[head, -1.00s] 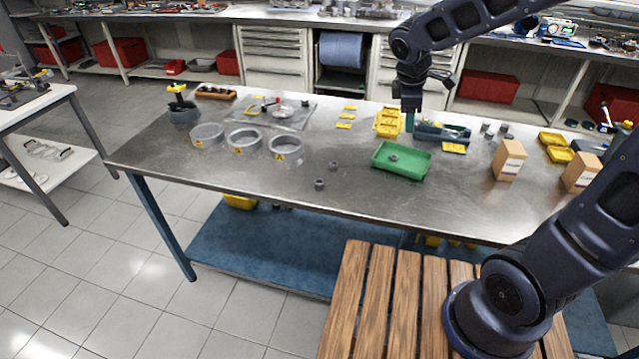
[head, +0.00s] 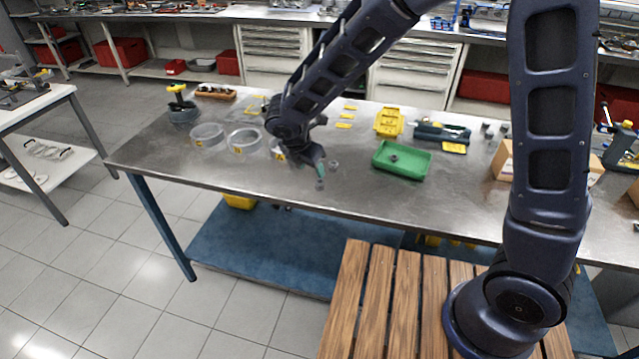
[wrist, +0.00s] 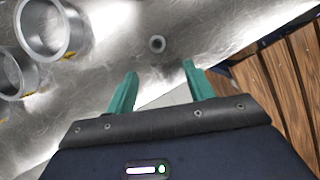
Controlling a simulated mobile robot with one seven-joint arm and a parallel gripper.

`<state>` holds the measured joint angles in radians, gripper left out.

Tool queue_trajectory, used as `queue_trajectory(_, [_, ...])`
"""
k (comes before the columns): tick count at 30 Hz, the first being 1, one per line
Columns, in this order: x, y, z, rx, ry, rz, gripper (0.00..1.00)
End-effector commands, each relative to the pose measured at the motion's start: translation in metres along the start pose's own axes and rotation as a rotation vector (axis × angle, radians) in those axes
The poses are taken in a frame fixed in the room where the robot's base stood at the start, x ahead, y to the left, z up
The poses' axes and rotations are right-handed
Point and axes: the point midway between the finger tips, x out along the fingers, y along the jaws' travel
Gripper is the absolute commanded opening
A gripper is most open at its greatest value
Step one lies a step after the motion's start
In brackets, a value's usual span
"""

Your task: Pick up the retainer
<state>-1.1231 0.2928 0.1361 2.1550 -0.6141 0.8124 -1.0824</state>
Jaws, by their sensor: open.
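In the head view my gripper (head: 320,172) points down close to the two small parts and partly covers that area.
A green tray (head: 402,174) holding another small grey part is right of my gripper. Clear ring-shaped cylinders (head: 243,150) stand to the left. A slatted wooden surface (head: 375,300) is in front of the table.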

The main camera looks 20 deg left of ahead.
Motion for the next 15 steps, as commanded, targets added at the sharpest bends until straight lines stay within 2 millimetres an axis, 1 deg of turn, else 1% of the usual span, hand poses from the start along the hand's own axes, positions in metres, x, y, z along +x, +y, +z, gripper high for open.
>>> queue_trajectory(1, [0.008, -0.001, 0.0, -0.001, 0.0, -0.003, 0.53])
queue_trajectory(4, [0.022, 0.0, 0.0, 0.0, 0.0, -0.002, 0.53])
queue_trajectory(7, [0.03, 0.0, 0.0, 0.002, 0.0, -0.001, 0.53])
queue_trajectory(11, [0.036, 0.0, 0.001, 0.001, 0.0, 0.0, 0.53])
queue_trajectory(15, [0.05, 0.001, 0.004, 0.002, -0.001, -0.001, 0.53])
